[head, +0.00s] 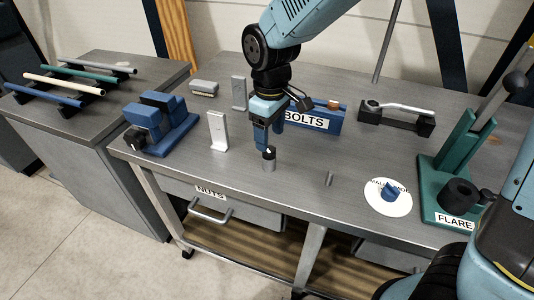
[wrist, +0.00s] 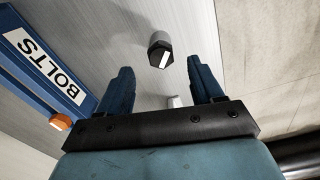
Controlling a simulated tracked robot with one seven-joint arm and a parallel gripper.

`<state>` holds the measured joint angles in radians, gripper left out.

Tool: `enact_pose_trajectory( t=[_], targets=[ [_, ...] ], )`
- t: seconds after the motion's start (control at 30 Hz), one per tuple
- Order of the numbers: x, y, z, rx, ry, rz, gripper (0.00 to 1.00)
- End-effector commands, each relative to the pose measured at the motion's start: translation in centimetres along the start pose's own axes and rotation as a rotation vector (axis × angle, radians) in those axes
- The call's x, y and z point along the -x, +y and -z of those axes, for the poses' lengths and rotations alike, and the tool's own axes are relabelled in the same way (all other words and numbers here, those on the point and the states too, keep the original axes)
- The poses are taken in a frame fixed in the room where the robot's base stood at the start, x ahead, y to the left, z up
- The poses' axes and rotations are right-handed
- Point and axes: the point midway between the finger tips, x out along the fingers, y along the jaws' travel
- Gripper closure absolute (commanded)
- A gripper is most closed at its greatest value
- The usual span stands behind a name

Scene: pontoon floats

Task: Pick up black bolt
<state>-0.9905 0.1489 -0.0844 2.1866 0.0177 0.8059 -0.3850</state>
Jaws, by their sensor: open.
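The black bolt (head: 270,154) stands upright on the grey bench, with a black top above a grey cylinder. In the wrist view its dark hexagonal top (wrist: 160,53) has one bright facet. My gripper (head: 267,142) points down just above and behind the bolt. In the wrist view my gripper (wrist: 160,80) is open and empty, with its two blue fingers apart. The bolt appears in line with the gap between them, beyond the fingertips. I cannot tell the exact height between the fingertips and the bolt.
A blue BOLTS bin (head: 312,121) with an orange piece (head: 333,104) stands behind my gripper. A blue vise (head: 160,126) and a white upright plate (head: 218,131) stand left. A small grey pin (head: 329,178), a white disc (head: 402,207) and a green flare tool (head: 432,196) are right.

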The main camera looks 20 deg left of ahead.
Motion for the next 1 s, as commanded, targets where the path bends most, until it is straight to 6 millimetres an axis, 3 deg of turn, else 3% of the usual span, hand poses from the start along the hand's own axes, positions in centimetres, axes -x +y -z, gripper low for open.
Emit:
enact_pose_trajectory(
  t=[0.33,0.67,1.0],
  targets=[
    [-4.3,-0.1,0.2,0.000,-0.003,0.001,0.34],
    [-4.9,-0.1,0.2,0.001,0.000,0.000,0.34],
    [-4.9,-0.1,0.2,0.001,-0.001,0.000,0.66]
  ],
)
